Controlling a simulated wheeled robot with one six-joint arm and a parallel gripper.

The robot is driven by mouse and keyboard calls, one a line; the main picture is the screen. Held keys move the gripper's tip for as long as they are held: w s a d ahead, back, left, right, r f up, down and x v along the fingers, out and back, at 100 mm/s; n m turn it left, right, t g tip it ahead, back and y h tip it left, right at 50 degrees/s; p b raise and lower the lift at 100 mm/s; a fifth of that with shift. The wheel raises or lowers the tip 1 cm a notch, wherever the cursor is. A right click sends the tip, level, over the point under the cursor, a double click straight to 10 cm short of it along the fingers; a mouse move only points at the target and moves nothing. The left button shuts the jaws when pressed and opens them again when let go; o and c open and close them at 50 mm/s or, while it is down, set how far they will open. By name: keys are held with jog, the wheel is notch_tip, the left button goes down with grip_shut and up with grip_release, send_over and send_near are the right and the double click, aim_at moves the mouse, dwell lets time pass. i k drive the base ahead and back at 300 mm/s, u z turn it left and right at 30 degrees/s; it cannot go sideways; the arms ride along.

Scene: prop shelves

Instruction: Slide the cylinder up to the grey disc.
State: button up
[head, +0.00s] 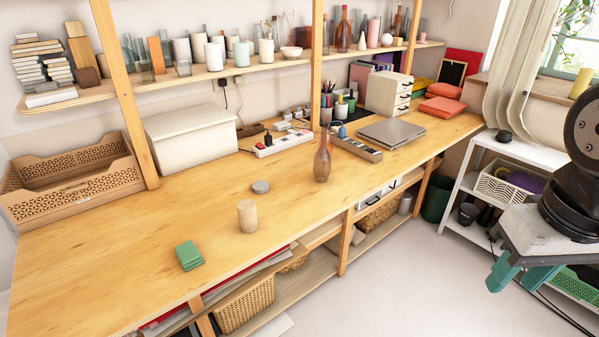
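The cylinder (247,217) is pale beige wood and stands upright on the wooden worktop. The grey disc (261,187) lies flat behind it and slightly to its right, with a strip of bare wood between them. My gripper (519,279) is at the lower right, with two teal fingers hanging apart under a pale body. It is open, with nothing visible between the fingers. It is off the worktop, in front of the white side shelf and far to the right of the cylinder and disc.
A brown glass bottle (322,157) stands to the right of the disc. A shelf post (343,243) rises at the front. The worktop (120,260) is clear at the left front.

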aim_at(247, 213)
jog(key=z, duration=0.05)
jog(key=i, duration=1.1)
jog(key=u, duration=0.85)
